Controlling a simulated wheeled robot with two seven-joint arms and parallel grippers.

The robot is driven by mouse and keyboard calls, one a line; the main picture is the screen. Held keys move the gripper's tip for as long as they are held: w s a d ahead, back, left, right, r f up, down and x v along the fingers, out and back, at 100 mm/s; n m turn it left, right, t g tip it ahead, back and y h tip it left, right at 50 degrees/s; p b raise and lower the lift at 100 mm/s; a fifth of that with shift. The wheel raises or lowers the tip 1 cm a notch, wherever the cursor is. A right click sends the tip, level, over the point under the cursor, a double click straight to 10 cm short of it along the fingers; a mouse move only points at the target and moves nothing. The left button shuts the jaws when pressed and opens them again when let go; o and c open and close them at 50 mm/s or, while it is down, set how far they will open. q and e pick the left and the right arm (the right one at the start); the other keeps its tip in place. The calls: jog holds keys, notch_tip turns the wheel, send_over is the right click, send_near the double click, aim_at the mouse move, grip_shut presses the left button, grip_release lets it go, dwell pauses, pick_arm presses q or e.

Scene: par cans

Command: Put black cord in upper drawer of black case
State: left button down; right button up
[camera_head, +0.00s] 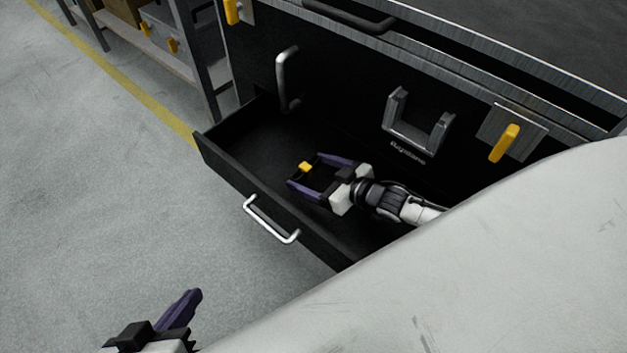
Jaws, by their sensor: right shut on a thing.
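The black case (340,95) stands in the upper middle of the head view. Its black drawer (240,155) is pulled out, with a silver handle (271,220) on its front. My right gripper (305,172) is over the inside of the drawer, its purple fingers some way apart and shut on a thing. A small yellow piece (305,167) shows between the fingertips. The dark cord is hard to make out against the black drawer. My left gripper (180,318) is at the bottom left, outside the drawer; only one purple finger shows clearly.
The case has a silver side handle (287,78), a metal bracket (418,128) and yellow latches (504,143). A shelf rack (195,60) stands at the upper left. Grey floor (90,200) is clear to the left. A large pale surface hides the lower right.

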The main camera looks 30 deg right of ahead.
aim_at(312, 187)
notch_tip(312, 187, down, 3)
jog(key=shift+f+b, duration=0.2)
jog(key=shift+b, duration=0.65)
jog(key=shift+r, duration=0.15)
jog(key=shift+f, duration=0.25)
pick_arm(q)
jog(key=shift+w+d+r+t+h, duration=0.15)
jog(key=shift+d+r+t+h, duration=0.35)
jog(key=shift+r, duration=0.3)
pick_arm(e)
jog(key=o, duration=1.1)
pick_arm(q)
jog(key=shift+r, duration=0.1)
pick_arm(e)
jog(key=shift+r, duration=0.1)
